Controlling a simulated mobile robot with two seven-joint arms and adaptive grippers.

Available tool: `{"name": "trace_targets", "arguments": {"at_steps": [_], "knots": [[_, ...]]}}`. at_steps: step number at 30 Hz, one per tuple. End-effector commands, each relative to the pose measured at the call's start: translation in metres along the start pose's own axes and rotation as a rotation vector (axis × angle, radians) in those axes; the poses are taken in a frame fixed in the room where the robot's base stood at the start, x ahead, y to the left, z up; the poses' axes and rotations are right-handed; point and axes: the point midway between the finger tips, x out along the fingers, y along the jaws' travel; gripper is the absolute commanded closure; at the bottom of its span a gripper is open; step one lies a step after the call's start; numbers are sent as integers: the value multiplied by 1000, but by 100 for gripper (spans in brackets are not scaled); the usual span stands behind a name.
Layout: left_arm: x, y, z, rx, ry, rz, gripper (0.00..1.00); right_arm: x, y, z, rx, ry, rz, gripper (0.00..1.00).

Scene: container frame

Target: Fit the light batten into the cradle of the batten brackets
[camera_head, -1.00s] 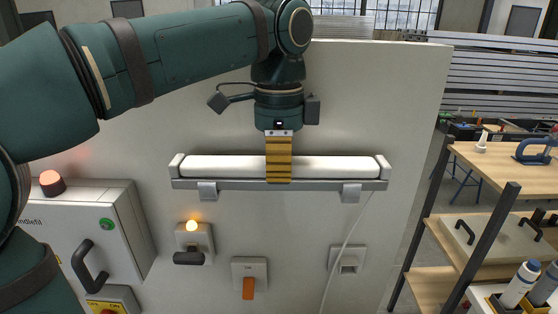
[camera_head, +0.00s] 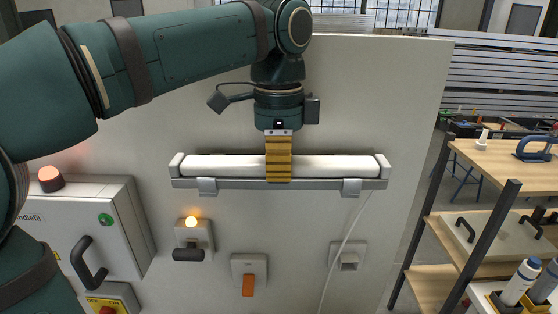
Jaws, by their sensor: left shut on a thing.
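The light batten (camera_head: 335,168) is a white tube on a grey rail with end caps. It lies level in front of the pale wall panel. My left gripper (camera_head: 278,172) reaches down from above and is shut on the middle of the batten; its yellow striped finger covers that part. Two small grey brackets, the left one (camera_head: 207,187) and the right one (camera_head: 351,187), show just under the rail. Whether the rail rests in their cradles or only stands in front of them cannot be told. My right gripper is not in view.
A grey cabinet (camera_head: 95,225) with a black handle and red lamp is at the left. A lit switch box (camera_head: 194,238), an orange-lever switch (camera_head: 249,277) and a socket box (camera_head: 347,257) sit below the batten. A white cable (camera_head: 343,245) hangs down. Wooden shelves (camera_head: 515,160) stand right.

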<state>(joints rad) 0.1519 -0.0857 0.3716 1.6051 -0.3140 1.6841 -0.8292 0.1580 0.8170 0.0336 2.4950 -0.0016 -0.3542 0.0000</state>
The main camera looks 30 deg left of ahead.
Motion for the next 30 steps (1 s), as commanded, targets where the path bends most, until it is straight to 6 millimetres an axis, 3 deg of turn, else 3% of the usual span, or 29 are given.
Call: {"name": "trace_targets", "arguments": {"at_steps": [3,4,6,18,30], "knots": [[2,0,0,1,-3,7,98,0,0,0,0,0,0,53],[3,0,0,1,-3,8,45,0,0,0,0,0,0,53],[3,0,0,1,-3,7,21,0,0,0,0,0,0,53],[-2,0,0,0,-1,3,21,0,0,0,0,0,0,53],[-57,0,-1,0,-1,3,21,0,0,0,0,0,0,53]]}}
